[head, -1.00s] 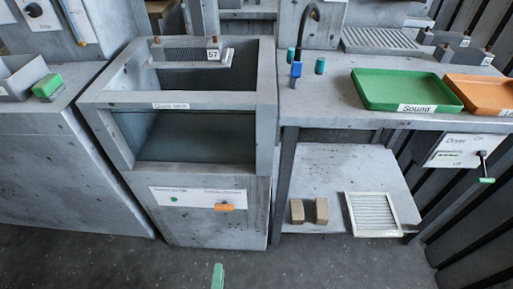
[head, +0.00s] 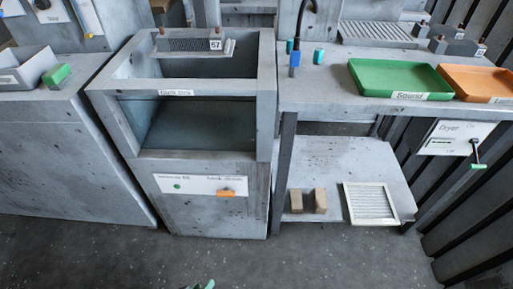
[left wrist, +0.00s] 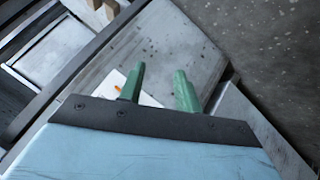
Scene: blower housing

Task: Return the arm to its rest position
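My left gripper (left wrist: 158,88) shows in the left wrist view with its two green fingers apart and nothing between them. Beyond the fingers is the grey front of the tank cabinet with its white panel (left wrist: 148,99), partly hidden by the fingers. In the head view only green tips of my left gripper (head: 203,285) show at the bottom edge, over the floor and clear of the furniture. My right gripper is in neither view.
The open grey tank (head: 200,125) stands in the middle, with a part labelled 57 (head: 190,44) at its top. A bench at right holds a green tray (head: 400,78) and an orange tray (head: 480,82). The floor (head: 330,260) in front is clear.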

